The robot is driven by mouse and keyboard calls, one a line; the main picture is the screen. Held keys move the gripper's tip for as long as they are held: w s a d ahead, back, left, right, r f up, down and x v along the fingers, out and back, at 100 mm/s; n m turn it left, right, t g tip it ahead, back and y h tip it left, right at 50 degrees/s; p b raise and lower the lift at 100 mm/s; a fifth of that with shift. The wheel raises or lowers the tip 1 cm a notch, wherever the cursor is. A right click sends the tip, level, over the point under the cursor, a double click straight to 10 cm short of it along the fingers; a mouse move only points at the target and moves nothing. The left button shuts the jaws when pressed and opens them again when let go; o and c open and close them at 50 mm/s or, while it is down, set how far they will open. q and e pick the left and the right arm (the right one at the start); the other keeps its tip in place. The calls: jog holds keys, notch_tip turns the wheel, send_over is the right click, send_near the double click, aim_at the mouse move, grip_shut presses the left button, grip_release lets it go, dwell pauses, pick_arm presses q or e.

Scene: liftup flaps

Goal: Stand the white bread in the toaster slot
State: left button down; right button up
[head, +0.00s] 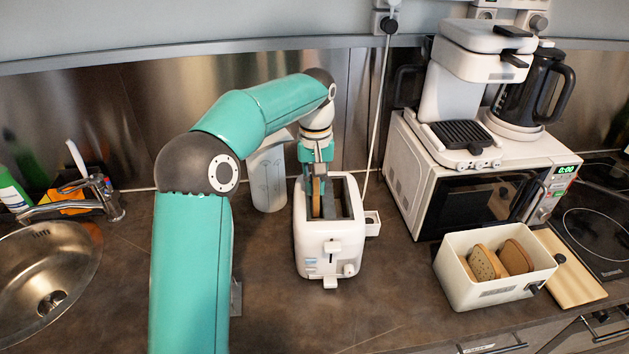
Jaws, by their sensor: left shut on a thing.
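The white toaster (329,250) stands on the counter in the middle, with its long slots facing up. My left gripper (317,180) is above the toaster, pointing down, shut on a slice of bread (316,198) that I take for the white bread. The slice is upright and edge-on, showing a tan crust. It is at the left slot, and its lower part seems to be inside; the gripper and toaster rim hide how deep it sits. The right slot looks empty. My right gripper is not in view.
A white bin (494,291) with two brown slices stands at the right, beside a wooden board (570,272). A microwave (470,175) with a coffee maker is behind it. A pale container (267,180) stands left of the toaster. A sink (45,275) is far left.

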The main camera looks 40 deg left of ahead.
pick_arm(q)
jog(key=shift+f, duration=0.3)
jog(key=c, duration=1.1)
grip_release()
jog(key=shift+r, duration=0.1)
jog(key=shift+s+r, duration=0.1)
jog(key=shift+r, duration=3.75)
